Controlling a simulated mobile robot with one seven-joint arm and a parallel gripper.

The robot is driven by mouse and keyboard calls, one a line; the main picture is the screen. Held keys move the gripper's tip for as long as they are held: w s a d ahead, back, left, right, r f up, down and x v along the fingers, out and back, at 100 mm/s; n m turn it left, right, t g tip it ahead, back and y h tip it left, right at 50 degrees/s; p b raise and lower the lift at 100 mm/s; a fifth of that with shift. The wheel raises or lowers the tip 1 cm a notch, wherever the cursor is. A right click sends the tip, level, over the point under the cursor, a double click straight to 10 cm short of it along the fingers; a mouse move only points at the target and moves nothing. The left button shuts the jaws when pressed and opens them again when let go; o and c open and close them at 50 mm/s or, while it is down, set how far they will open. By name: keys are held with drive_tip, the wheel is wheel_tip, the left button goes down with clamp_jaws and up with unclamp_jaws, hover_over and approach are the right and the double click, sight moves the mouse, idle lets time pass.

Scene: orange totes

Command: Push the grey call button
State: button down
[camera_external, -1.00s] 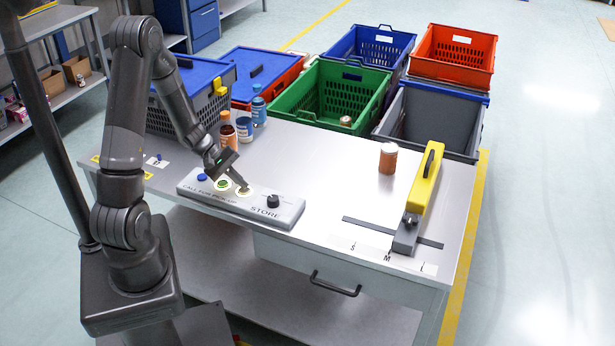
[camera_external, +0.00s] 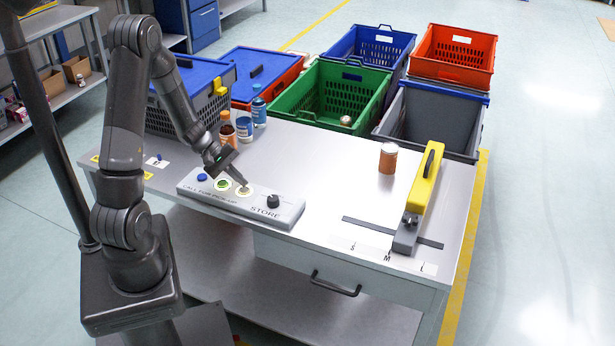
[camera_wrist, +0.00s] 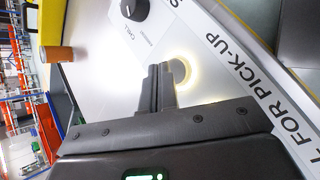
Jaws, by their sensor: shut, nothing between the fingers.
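The control panel (camera_external: 222,208) lies along the near edge of the grey table. The grey call button (camera_external: 244,191) sits in a pale glowing ring, between the green button (camera_external: 222,184) and the black knob (camera_external: 273,201). My gripper (camera_external: 243,186) is shut and empty, pointing down with its tips at the grey button. In the wrist view the shut fingertips (camera_wrist: 160,72) stand beside the glowing ring (camera_wrist: 188,76) and partly overlap it. The fingers hide part of the button. I cannot tell whether they touch it or whether it is pressed in.
A blue button (camera_external: 202,177) is at the panel's left end. Several bottles (camera_external: 244,130) stand behind the panel. An orange-brown jar (camera_external: 388,158) and a yellow-handled device (camera_external: 425,180) are to the right. Totes, including a green one (camera_external: 297,97), line the table's far side.

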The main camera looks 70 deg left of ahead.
sight(242, 189)
drive_tip(key=shift+r, duration=2.9)
drive_tip(key=shift+w+d+r, duration=0.1)
drive_tip(key=shift+d+r, duration=0.1)
drive_tip(key=shift+d, duration=0.05)
drive_tip(key=s+d+r+m+y, duration=0.3)
drive_tip(key=s+d+r+m, duration=0.2)
drive_tip(key=d+r+m, duration=0.4)
drive_tip(key=s+d+r+m+g+y, duration=0.1)
drive_tip(key=s+d+r+m, duration=0.3)
drive_tip(key=d+r+m, duration=0.6)
drive_tip(key=d+r+y, duration=0.1)
drive_tip(key=d, duration=0.2)
drive_tip(key=shift+s+d+g+y, duration=0.3)
drive_tip(key=shift+s+d+y, duration=0.05)
drive_tip(key=shift+y, duration=0.05)
